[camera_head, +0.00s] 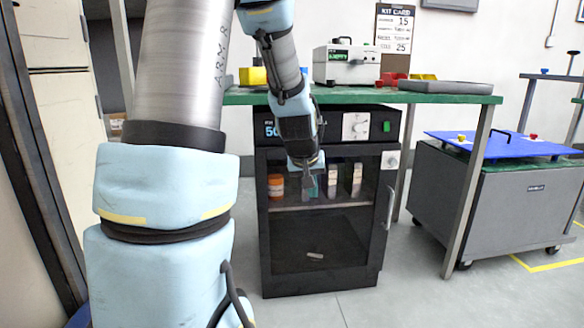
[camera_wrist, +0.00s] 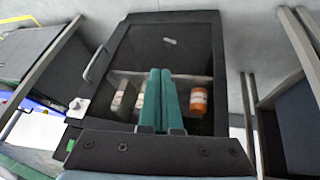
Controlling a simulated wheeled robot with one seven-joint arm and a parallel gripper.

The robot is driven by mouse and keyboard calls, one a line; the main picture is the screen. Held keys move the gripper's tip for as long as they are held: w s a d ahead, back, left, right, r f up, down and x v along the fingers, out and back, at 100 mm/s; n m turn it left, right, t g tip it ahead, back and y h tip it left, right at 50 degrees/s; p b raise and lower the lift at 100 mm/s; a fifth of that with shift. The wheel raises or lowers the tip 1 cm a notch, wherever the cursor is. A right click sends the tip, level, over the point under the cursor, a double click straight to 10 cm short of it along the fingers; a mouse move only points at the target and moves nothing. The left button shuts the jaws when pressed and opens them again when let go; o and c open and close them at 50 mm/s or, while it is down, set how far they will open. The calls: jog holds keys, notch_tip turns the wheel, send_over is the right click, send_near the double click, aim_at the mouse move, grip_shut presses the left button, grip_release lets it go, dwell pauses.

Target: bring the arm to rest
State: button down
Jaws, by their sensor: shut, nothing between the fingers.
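My gripper (camera_head: 307,186) hangs fingers down in front of the glass door of the black cabinet (camera_head: 320,282). In the wrist view its two green fingers (camera_wrist: 161,100) lie side by side, shut, with nothing between them. My fingers hide part of that row. The cabinet door looks closed, with its handle (camera_head: 389,208) on the right. A small pale piece (camera_head: 315,256) lies low inside the cabinet.
A green-topped bench (camera_head: 450,98) stands over the cabinet, bearing a white instrument (camera_head: 345,64), a grey tray (camera_head: 445,87) and coloured bins. A grey wheeled cart (camera_head: 440,205) with a blue board (camera_head: 500,144) stands at right. The floor before the cabinet is clear.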

jog(key=s+a+f+g+y, duration=0.1)
jog(key=s+a+f+g, duration=0.1)
jog(key=s+a, duration=0.55)
jog(key=s+a+f+g+y, duration=0.15)
jog(key=s+a, duration=0.25)
jog(key=s, duration=0.6)
jog(key=w+p+v, duration=0.3)
jog(key=p+v, duration=1.3)
jog(key=w+r+p+v, duration=0.1)
jog(key=w+p+v, duration=0.2)
jog(key=p+v, duration=1.3)
jog(key=shift+w+a+r+g, duration=0.2)
jog(key=shift+w+a+g, duration=0.15)
jog(key=shift+w+a, duration=0.15)
jog(key=shift+h, duration=0.25)
